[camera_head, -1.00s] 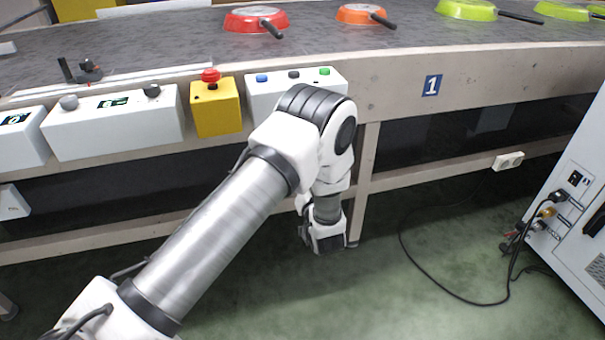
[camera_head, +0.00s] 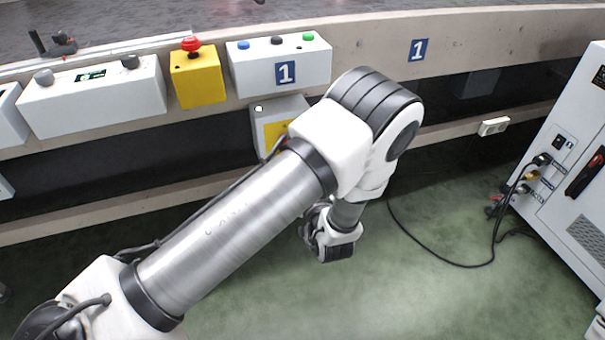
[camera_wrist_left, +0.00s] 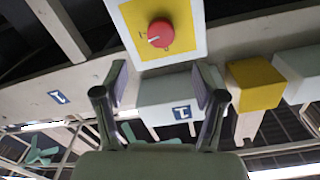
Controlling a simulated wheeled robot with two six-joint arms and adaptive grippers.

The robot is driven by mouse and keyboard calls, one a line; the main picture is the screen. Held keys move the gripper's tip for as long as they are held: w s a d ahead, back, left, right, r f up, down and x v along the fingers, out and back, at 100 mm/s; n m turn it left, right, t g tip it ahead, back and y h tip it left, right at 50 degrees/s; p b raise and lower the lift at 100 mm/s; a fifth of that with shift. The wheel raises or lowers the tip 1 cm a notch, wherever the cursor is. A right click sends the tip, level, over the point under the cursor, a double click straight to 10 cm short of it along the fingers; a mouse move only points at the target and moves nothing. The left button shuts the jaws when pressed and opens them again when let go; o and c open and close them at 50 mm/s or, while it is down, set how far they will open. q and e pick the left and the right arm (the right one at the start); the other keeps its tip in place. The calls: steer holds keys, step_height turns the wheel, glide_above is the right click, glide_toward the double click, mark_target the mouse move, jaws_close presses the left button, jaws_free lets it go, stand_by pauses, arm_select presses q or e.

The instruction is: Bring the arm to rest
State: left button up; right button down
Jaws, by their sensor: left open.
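My left arm (camera_head: 240,230) reaches in from the lower left in the head view, its elbow bent before the conveyor's front and its wrist (camera_head: 335,240) hanging down over the green floor. The fingers of my left gripper do not show clearly there. In the left wrist view my left gripper (camera_wrist_left: 161,82) is open, its two fingers spread with nothing held between them. Past the fingertips is a box with a red rotary knob (camera_wrist_left: 160,33) on a yellow plate. My right gripper is not in view.
The conveyor (camera_head: 350,15) runs across the back. On its front are a yellow box with a red button (camera_head: 197,80), a white button box (camera_head: 280,65) and a grey box (camera_head: 265,125) below. A white cabinet (camera_head: 560,190) with cables stands at right. Green floor is open between.

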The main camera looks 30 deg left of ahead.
arm_select(q)
steer(key=shift+v, duration=0.9)
steer(key=s+a+f+m+g+h, duration=0.1)
steer(key=s+a+f+g+h, duration=0.15)
steer(key=s+f, duration=0.4)
steer(key=s+a+f+m+g+h, duration=0.1)
steer(key=s+a+f+g+h, duration=0.2)
steer(key=f, duration=0.6)
steer(key=s+d+f+m+g+h, duration=0.1)
steer(key=s+d+f+g+h, duration=0.15)
steer(key=s, duration=0.45)
steer(key=s+d+f+m+g+h, duration=0.2)
steer(key=s+d+h, duration=0.15)
steer(key=s, duration=0.25)
steer(key=s+d+f+m+g+h, duration=0.1)
steer(key=s+d+f+g+h, duration=0.1)
steer(key=s+d, duration=0.35)
step_height(320, 180, up, 33)
steer(key=a+p, duration=0.1)
steer(key=p, duration=3.2)
steer(key=shift+s+a+f, duration=0.15)
steer(key=shift+s+a, duration=0.05)
steer(key=shift+s, duration=0.3)
